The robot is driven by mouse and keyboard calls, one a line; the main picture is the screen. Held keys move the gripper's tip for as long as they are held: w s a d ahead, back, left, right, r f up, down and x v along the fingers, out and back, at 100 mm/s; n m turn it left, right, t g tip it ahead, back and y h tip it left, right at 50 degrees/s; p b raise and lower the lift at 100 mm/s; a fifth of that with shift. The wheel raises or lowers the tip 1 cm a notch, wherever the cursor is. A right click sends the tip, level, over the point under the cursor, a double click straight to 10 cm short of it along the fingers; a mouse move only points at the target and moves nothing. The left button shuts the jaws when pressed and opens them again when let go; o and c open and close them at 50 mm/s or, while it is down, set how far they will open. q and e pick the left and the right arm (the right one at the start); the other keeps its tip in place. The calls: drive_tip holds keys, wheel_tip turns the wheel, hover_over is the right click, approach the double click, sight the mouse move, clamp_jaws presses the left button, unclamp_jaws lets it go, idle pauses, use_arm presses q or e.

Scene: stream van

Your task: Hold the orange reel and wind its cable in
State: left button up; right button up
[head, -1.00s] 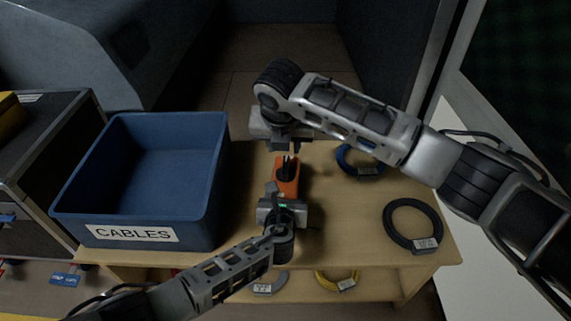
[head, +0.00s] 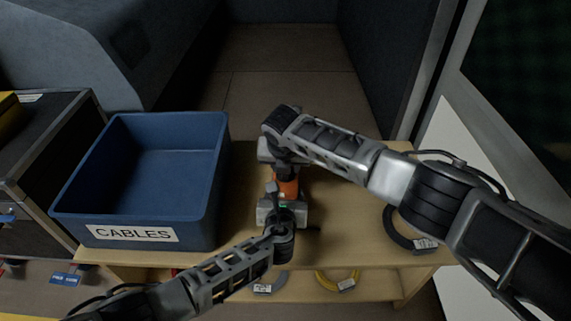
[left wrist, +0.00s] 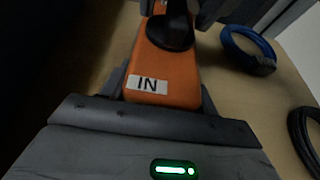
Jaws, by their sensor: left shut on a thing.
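The orange reel (head: 287,187) is on the wooden table between my two grippers, mostly covered by them in the head view. In the left wrist view the reel (left wrist: 165,66) shows an orange body with an "IN" label (left wrist: 147,84) and a dark round part (left wrist: 171,32). My left gripper (head: 280,200) is shut on the near end of the reel. My right gripper (head: 282,170) is above the reel's far end, over the dark part; its fingers are hidden by its own wrist. The reel's cable is not clearly visible.
A blue bin (head: 200,222) labelled CABLES stands at the left on the table (head: 340,230). A black cable coil (head: 398,232) lies at the right, and a blue coil (left wrist: 245,48) nearer the reel. A yellow coil (head: 336,281) lies on a lower shelf.

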clamp_jaws()
drive_tip(key=m, duration=0.2)
drive_tip(key=m+h, duration=0.1)
drive_tip(key=m, duration=0.1)
drive_tip(key=shift+w+a+r+h, duration=0.1)
drive_tip(key=shift+h, duration=0.2)
drive_tip(key=shift+w+r+m+g, duration=0.1)
drive_tip(key=shift+w+m+g, duration=0.15)
drive_tip(key=shift+m, duration=0.55)
drive_tip(key=shift+s+h, duration=0.1)
drive_tip(key=shift+h, duration=0.2)
drive_tip(key=shift+s+m, duration=0.1)
drive_tip(key=shift+m, duration=0.2)
